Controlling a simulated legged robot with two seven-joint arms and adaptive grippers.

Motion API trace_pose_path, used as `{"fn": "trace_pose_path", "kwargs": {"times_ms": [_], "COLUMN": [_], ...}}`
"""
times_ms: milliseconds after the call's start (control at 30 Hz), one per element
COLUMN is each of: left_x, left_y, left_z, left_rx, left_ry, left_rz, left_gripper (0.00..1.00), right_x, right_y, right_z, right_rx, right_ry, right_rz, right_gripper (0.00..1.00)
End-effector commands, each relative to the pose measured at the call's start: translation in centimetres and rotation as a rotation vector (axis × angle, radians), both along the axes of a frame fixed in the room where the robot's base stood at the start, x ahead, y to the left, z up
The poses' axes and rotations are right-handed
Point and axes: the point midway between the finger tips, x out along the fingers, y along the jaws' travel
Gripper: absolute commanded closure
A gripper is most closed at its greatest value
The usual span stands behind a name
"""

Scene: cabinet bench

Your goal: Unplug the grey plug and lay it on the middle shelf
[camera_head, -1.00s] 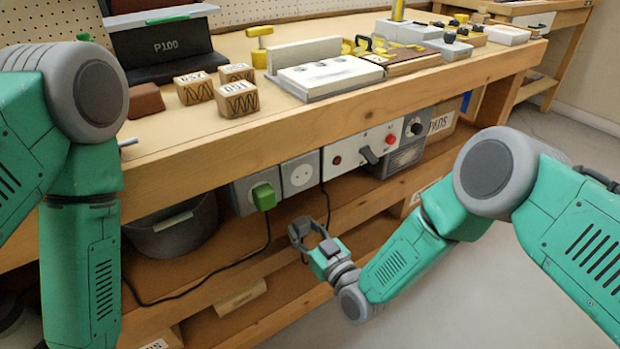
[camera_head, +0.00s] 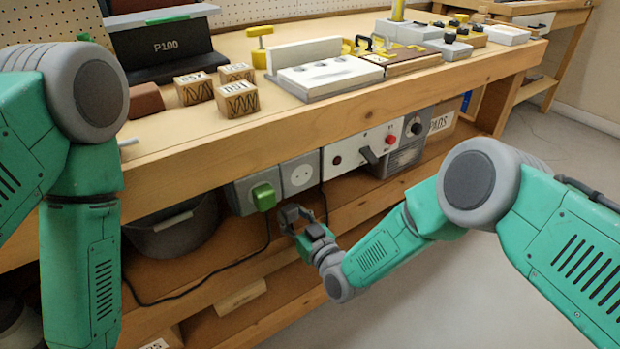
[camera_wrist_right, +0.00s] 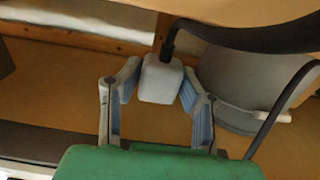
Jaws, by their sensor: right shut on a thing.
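The grey plug (camera_wrist_right: 162,80) is between the fingertips of my right gripper (camera_wrist_right: 160,88) in the right wrist view, with a black cord leaving it. In the head view this gripper (camera_head: 292,214) is in front of the bench, just below the sockets; the plug is hard to make out there. The right-hand socket (camera_head: 298,174) shows a bare white face, with nothing plugged in. The left-hand socket holds a green plug (camera_head: 264,196). The shelf under the bench (camera_head: 212,262), apparently the middle one, lies behind and below the gripper. My left gripper is out of view.
A dark round pot (camera_head: 175,235) stands on the left of that shelf. A black cord (camera_head: 190,294) trails from the green plug across it. A switch box (camera_head: 350,150) hangs right of the sockets. The shelf's middle has bare wood.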

Motion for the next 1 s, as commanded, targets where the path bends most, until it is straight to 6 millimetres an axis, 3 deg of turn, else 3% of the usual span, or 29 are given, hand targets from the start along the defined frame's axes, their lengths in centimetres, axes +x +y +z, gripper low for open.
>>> {"fn": "trace_pose_path", "kwargs": {"times_ms": [467,1000], "left_x": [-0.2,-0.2], "left_y": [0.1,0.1], "left_z": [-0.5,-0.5], "left_rx": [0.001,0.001], "left_ry": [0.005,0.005], "left_rz": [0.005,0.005], "left_gripper": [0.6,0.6], "right_x": [1.8,1.9], "right_y": [1.3,1.4], "right_z": [-0.1,-0.4], "right_rx": [0.001,0.0], "right_ry": [-0.001,0.0], "right_rz": [0.0,0.0], "right_gripper": [1.0,1.0]}}
